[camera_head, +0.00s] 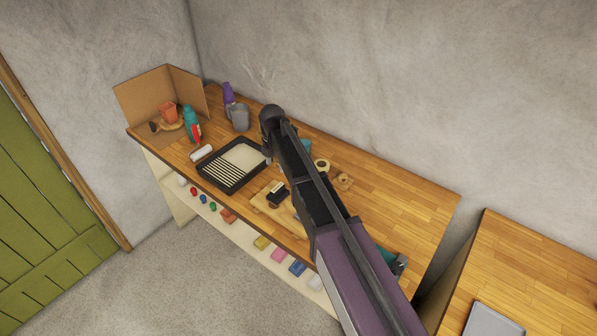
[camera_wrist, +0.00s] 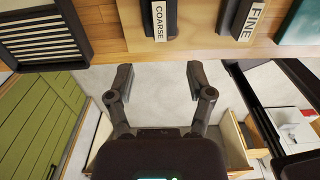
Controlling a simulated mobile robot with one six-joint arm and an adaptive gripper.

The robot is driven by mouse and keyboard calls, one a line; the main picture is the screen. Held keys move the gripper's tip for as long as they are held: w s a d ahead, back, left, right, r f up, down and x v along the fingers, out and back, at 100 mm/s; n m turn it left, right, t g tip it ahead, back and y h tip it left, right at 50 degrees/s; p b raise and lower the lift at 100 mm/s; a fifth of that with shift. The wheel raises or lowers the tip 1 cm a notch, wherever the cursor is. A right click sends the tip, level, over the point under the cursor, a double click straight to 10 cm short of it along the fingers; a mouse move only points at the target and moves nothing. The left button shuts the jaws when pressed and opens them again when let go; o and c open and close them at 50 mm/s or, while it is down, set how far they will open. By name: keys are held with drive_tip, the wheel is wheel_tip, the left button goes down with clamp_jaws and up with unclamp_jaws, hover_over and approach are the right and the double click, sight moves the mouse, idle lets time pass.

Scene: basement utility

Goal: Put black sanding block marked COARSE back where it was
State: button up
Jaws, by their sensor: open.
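The black sanding block marked COARSE (camera_wrist: 159,33) lies at the top of the wrist view, on a light wooden board beside the black tray. A second dark block marked FINE (camera_wrist: 247,22) lies to its right, apart from it. My gripper (camera_wrist: 160,80) is open and empty, its fingers pointing toward the bench edge, with floor showing between them. In the head view a black block with a pale label (camera_head: 277,194) lies on the wooden board (camera_head: 262,203); its lettering is too small to read. My arm hides the gripper and part of the board there.
The black paint tray (camera_head: 207,176) stands left of the board. A teal bottle (camera_head: 192,124), grey mug (camera_head: 239,117), purple bottle (camera_head: 228,95) and tape roll (camera_head: 322,165) stand on the bench. Coloured items line the shelf below (camera_head: 240,230).

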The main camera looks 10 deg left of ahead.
drive_tip(key=s+d+m, duration=0.6)
drive_tip(key=d+m, duration=0.4)
drive_tip(key=d, duration=0.1)
drive_tip(key=s+d+m, duration=0.7)
drive_tip(key=d+m, duration=0.3)
drive_tip(key=d, duration=0.2)
drive_tip(key=s+d+m, duration=0.6)
drive_tip(key=d+m, duration=0.4)
drive_tip(key=d, duration=0.1)
drive_tip(key=shift+s+d, duration=0.15)
drive_tip(key=shift+d, duration=0.25)
